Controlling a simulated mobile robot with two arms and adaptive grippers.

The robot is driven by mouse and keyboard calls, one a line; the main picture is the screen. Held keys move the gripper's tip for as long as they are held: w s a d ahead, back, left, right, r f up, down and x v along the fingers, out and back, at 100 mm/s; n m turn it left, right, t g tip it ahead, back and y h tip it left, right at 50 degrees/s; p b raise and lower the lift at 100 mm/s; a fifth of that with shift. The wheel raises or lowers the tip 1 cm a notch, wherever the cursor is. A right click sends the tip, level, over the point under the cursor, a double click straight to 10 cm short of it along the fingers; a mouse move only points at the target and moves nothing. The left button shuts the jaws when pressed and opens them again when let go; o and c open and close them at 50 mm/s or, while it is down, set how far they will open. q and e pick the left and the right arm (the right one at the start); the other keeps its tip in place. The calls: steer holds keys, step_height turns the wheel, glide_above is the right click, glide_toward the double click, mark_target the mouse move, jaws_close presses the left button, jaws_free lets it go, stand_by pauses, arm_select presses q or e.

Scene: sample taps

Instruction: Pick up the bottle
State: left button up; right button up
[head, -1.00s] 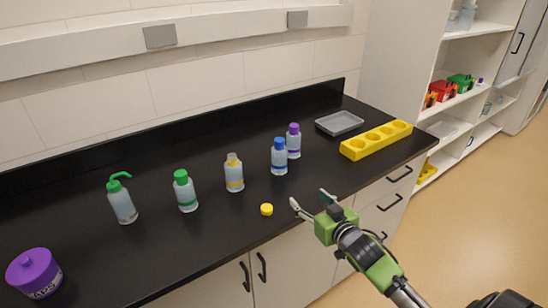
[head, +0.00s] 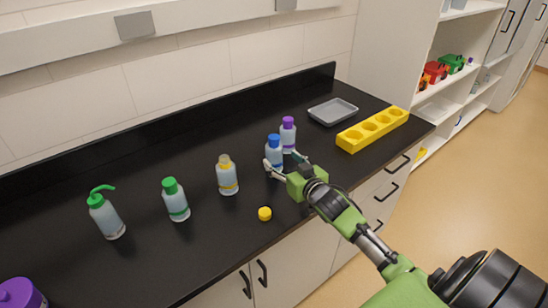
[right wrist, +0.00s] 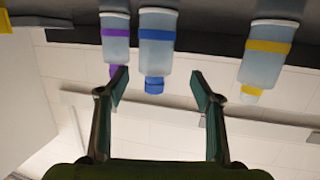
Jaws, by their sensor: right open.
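A clear bottle with a blue cap and blue band (head: 274,147) stands upright on the black counter. It also shows upside down in the right wrist view (right wrist: 157,45). My right gripper (head: 285,161) is open and empty, at the near side of this bottle. In the right wrist view the bottle is lined up with the gap between the two fingers (right wrist: 158,88); whether they reach around it I cannot tell. A purple-capped bottle (head: 288,134) stands close behind it to the right. A yellow-banded bottle (head: 227,177) and a green-capped bottle (head: 176,201) stand to the left. My left gripper is not in view.
A green-nozzled bottle (head: 106,217) and a purple-lidded jar (head: 20,294) stand farther left. A yellow cap (head: 265,213) lies near the front edge. A yellow rack with holes (head: 372,130) and a grey tray (head: 333,112) are on the right. The back wall limits the counter.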

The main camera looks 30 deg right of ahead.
mark_target(274, 149)
steer(key=shift+x, duration=1.25)
steer(key=shift+w, duration=0.2)
steer(key=shift+w+d+p, duration=0.15)
steer(key=shift+p, duration=0.15)
steer(key=x, duration=0.2)
steer(key=p+x, duration=0.1)
steer(key=x, duration=0.1)
steer(key=shift+d+r, duration=0.15)
steer(key=shift+d, duration=0.1)
steer(key=shift+w, duration=0.3)
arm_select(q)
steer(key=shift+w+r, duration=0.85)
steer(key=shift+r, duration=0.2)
arm_select(e)
steer(key=c, duration=1.4)
